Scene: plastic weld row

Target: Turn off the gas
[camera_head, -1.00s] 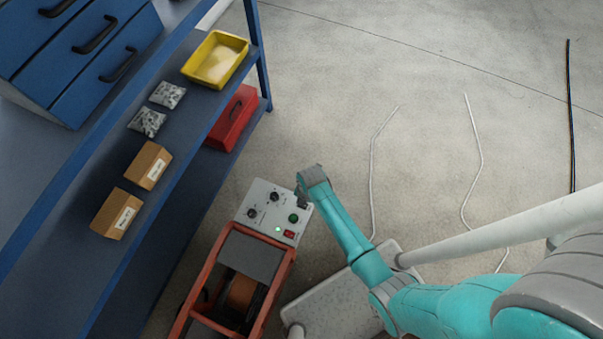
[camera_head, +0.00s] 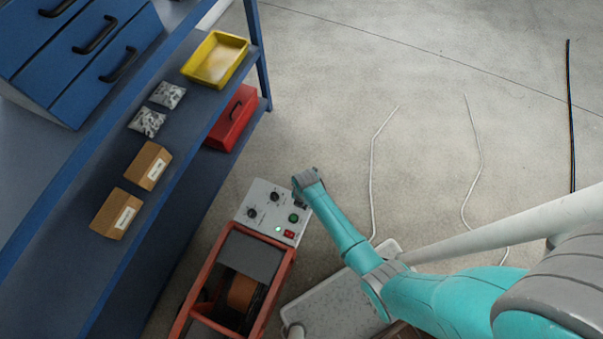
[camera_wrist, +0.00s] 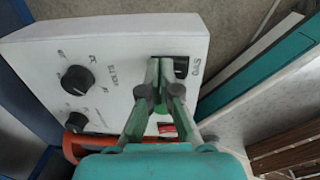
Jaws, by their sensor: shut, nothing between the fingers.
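The welder's light grey control panel (camera_head: 262,203) faces up, and it fills much of the wrist view (camera_wrist: 125,35). The black gas switch (camera_wrist: 181,66) is at the panel's right edge beside the printed word GAS; its on or off position cannot be told. My gripper (camera_wrist: 163,62) is shut and empty, its fingertips over or against the left part of the switch, partly hiding it. Contact cannot be told. In the head view my wrist (camera_head: 307,182) covers the panel's upper right corner.
Two black knobs (camera_wrist: 76,79) lie left of my fingers. A green button (camera_head: 293,218) and a red switch (camera_head: 289,233) sit lower on the panel. The welder's orange frame (camera_head: 208,262) stands beside a blue shelf (camera_head: 183,160). Open floor (camera_head: 330,90) lies beyond.

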